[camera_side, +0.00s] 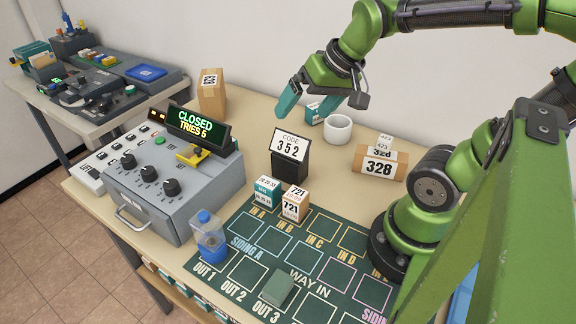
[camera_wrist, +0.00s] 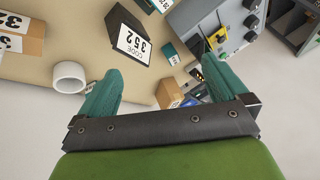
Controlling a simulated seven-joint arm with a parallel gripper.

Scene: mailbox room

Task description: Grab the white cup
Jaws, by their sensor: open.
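The white cup (camera_side: 338,129) stands upright on the table near the wall, right of the black code stand. In the wrist view the white cup (camera_wrist: 70,76) is at the left, outside the left finger, with a gap between them. My gripper (camera_side: 301,107) is above the back of the table, left of the cup. Its teal fingers are spread with nothing between them, and in the wrist view my gripper (camera_wrist: 160,84) shows both fingers apart. The far side of the cup is hidden.
A black stand (camera_side: 290,156) showing 352 is in front of the cup. A cardboard parcel (camera_side: 380,162) marked 328 lies to its right. Another cardboard box (camera_side: 212,92) stands at the back left. A grey control console (camera_side: 172,190) fills the left side.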

